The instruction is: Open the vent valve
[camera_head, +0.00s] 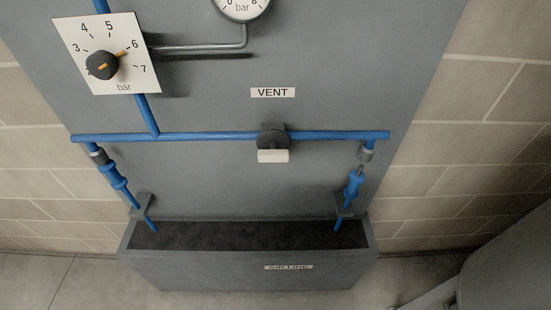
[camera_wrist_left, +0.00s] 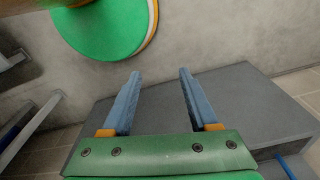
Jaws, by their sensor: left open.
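The vent valve (camera_head: 272,143) sits on the horizontal blue pipe, below the VENT label (camera_head: 272,92) in the head view. It has a dark round body with a pale block-shaped handle (camera_head: 273,156) at its lower front. My left gripper (camera_wrist_left: 158,76) shows in the left wrist view with its two blue-grey fingers apart and nothing between them. Behind the fingers is a grey box-like surface (camera_wrist_left: 225,95). The valve is not seen in the wrist view, and neither gripper is seen in the head view.
A regulator knob (camera_head: 102,65) on a numbered dial plate is at upper left, and a gauge (camera_head: 241,8) is at the top. Blue couplings hang at both pipe ends above a grey AIR LINE trough (camera_head: 250,275). In the wrist view, a green disc (camera_wrist_left: 105,25) is near the wall.

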